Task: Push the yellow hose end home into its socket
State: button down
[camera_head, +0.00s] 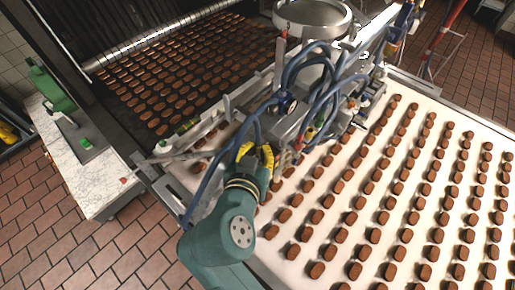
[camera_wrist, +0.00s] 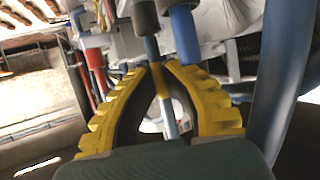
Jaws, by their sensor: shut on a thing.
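My gripper (camera_head: 257,153) has yellow ribbed fingers and reaches the near side of the machine above the conveyor. In the wrist view the fingers of my gripper (camera_wrist: 158,70) are closed at the tips around a thin hose end with a yellow band (camera_wrist: 161,85). Its pale blue part (camera_wrist: 169,118) shows between the fingers. Above the tips, a grey stem lines up with a dark cylindrical fitting (camera_wrist: 145,14), apparently the socket. I cannot tell how deep the hose end sits, as the fingertips partly hide it.
A thick blue hose (camera_wrist: 282,75) passes close on the right. Several blue hoses (camera_head: 318,75) loop over the machine. Chocolate-coloured pieces cover the white belt (camera_head: 288,272). A marble-topped table (camera_head: 97,180) stands at left.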

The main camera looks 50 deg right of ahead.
jog(key=shift+f+b, duration=0.75)
jog(key=shift+f, duration=0.15)
jog(key=shift+r, duration=0.1)
jog(key=shift+r+p, duration=0.7)
jog(key=shift+r, duration=0.2)
jog(key=shift+b, duration=0.4)
dwell(0.8)
jog(key=shift+f+b, duration=0.95)
jog(key=shift+f, duration=0.1)
jog(key=c, duration=1.4)
grip_release()
jog(key=o, duration=0.3)
